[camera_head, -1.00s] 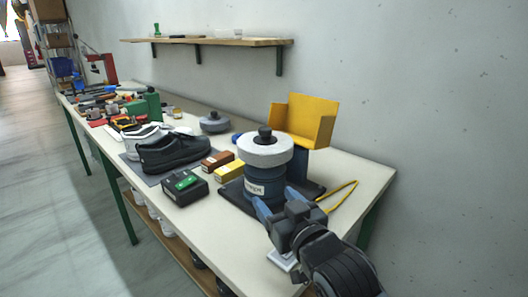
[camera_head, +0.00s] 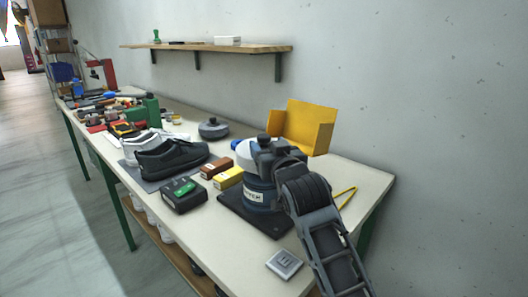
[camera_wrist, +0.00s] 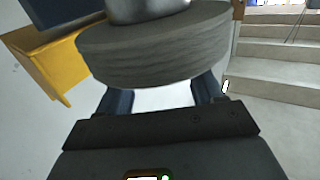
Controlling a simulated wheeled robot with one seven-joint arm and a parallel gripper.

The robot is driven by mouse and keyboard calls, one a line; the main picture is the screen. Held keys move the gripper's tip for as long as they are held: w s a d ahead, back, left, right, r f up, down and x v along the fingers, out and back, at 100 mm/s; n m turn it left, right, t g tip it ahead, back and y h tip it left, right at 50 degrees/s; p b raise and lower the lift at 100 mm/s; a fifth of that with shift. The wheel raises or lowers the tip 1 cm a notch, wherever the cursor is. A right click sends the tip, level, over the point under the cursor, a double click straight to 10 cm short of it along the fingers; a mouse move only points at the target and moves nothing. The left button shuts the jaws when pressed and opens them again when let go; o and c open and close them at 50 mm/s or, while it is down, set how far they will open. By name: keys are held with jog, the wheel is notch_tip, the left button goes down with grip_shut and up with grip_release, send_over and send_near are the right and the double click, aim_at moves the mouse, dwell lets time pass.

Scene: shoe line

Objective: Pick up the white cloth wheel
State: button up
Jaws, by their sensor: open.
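The white cloth wheel (camera_head: 244,156) is a thick pale disc on top of the dark blue machine (camera_head: 260,194) on the bench. My gripper (camera_head: 262,150) is at the wheel's height and hides its right part in the head view. In the wrist view the wheel (camera_wrist: 155,48) fills the upper middle, with its layered grey-white rim facing me. The two blue fingers (camera_wrist: 162,97) are spread apart, with their tips at the wheel's near rim. I cannot tell whether they touch it.
A yellow guard (camera_head: 302,128) stands behind the machine. Yellow (camera_head: 228,177) and brown (camera_head: 217,164) boxes, a black shoe (camera_head: 172,158) and a dark green-topped box (camera_head: 184,194) are to the left. A grey square block (camera_head: 285,264) lies at the front edge. A shelf (camera_head: 205,46) hangs above.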

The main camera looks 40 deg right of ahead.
jog(key=shift+x, duration=0.95)
grip_shut()
